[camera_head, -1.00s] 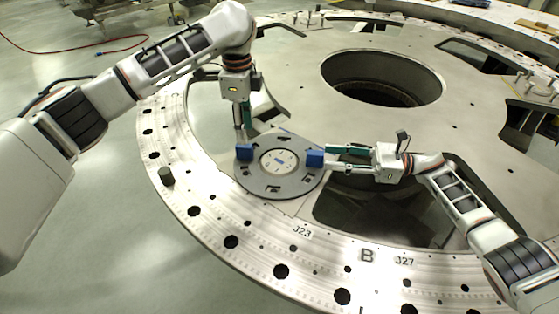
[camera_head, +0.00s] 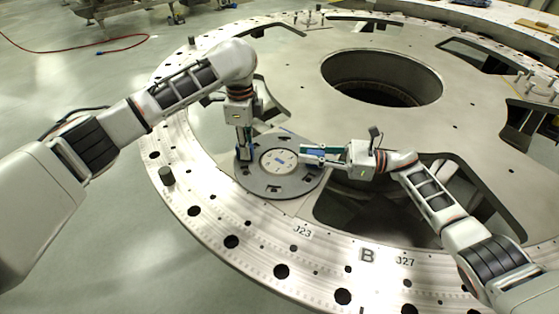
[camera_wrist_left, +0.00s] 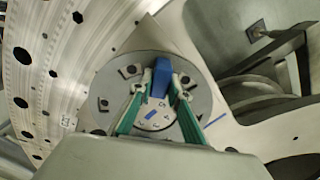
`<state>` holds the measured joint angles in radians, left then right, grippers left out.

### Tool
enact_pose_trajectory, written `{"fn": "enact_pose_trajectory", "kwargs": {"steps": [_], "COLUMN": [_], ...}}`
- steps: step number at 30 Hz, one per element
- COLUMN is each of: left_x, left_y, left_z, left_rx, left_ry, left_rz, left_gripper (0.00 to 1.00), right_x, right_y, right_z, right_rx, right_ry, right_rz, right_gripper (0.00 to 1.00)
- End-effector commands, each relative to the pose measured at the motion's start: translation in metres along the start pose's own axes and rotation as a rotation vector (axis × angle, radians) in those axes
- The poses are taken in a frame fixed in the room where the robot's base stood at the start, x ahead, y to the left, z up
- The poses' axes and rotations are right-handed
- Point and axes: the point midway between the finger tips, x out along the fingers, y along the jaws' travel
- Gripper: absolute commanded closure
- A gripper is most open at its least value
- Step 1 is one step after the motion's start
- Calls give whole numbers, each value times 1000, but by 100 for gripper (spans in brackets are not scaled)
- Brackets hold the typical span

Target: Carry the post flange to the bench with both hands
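The post flange (camera_head: 268,188) is a grey disc with a pale centre, lying flat on the big turret plate. It has a blue block on its left and one on its right. My left gripper (camera_head: 244,157) points down over the left blue block. In the left wrist view the fingers stand open on both sides of a blue block (camera_wrist_left: 160,78), with the flange (camera_wrist_left: 106,86) below. My right gripper (camera_head: 303,154) reaches in from the right, its fingers apart around the right blue block (camera_head: 315,154), which they partly hide. I cannot tell whether any finger touches a block.
The turret plate (camera_head: 400,125) has a large round hole (camera_head: 382,80) behind the flange and a cut-out beneath my right arm. A red cable (camera_head: 75,50) lies on the floor. The bench is not clearly in view.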

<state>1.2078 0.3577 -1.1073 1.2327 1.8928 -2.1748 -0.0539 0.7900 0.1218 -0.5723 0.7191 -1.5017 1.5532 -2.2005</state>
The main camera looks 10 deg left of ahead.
Motion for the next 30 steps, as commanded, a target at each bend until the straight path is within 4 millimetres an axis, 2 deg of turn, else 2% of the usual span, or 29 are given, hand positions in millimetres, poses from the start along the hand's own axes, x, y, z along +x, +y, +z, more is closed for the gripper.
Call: {"fn": "enact_pose_trajectory", "kwargs": {"steps": [17,30], "left_x": [-4,-35], "left_y": [-1,-1], "left_z": [0,0], "left_rx": [0,0], "left_ry": [1,1], "left_rz": [-3,-8], "left_gripper": [100,100], "right_x": [0,0], "right_y": [0,-1], "right_z": [5,36], "right_rx": [-2,-7], "right_ry": [-4,-4], "right_rz": [1,0], "right_gripper": [100,100]}}
